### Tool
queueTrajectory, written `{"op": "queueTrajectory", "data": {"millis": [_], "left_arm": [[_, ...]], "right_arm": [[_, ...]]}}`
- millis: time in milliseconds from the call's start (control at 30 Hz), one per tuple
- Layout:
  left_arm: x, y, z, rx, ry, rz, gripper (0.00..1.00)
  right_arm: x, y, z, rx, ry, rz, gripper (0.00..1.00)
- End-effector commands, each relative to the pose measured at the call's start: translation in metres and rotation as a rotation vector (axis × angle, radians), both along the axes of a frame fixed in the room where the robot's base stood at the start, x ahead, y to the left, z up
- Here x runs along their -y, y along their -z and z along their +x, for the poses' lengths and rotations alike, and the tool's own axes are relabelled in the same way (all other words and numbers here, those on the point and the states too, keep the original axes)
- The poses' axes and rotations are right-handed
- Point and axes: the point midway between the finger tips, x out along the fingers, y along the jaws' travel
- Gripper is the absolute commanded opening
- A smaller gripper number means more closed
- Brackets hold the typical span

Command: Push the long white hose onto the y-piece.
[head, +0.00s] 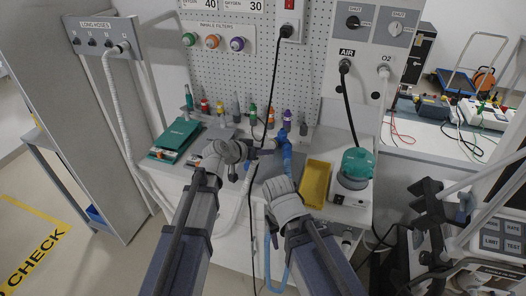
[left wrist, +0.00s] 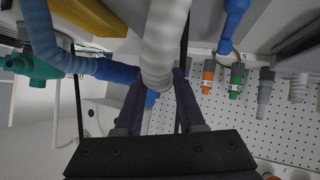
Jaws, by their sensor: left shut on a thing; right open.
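The long white hose (head: 124,125) hangs from the rack at upper left and loops down in front of the bench. My left gripper (head: 260,148) is shut on it near one end, and the ribbed hose (left wrist: 164,40) runs between the fingers in the left wrist view. A blue connector piece (head: 286,150), which looks like the y-piece, is just right of my left gripper. Blue also shows in the left wrist view (left wrist: 117,71), close to the hose; whether they touch is hidden. My right gripper (head: 279,181) is below the blue piece, open, its fingertips mostly hidden.
A yellow tray (head: 316,184) and a base with a teal-topped pot (head: 357,165) stand right of my grippers. A teal box (head: 177,138) lies at left. Several coloured connectors line the pegboard (head: 262,75). A black cable (head: 274,85) hangs close to my left gripper.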

Motion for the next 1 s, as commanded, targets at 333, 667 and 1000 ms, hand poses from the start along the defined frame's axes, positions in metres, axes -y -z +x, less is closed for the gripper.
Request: {"op": "queueTrajectory", "data": {"millis": [333, 667, 1000], "left_arm": [[0.0012, -0.0012, 0.0028, 0.003, -0.002, -0.004, 0.46], [0.0005, -0.0007, 0.0015, 0.002, -0.001, -0.002, 0.73], [-0.0046, -0.0066, -0.005, 0.001, -0.002, -0.001, 0.73]], "right_arm": [[0.0, -0.0002, 0.0, 0.0, 0.0, 0.0, 0.5], [0.0, -0.0001, 0.0, 0.0, 0.0, 0.0, 0.5], [0.0, -0.0062, 0.0, 0.0, 0.0, 0.0, 0.5]]}}
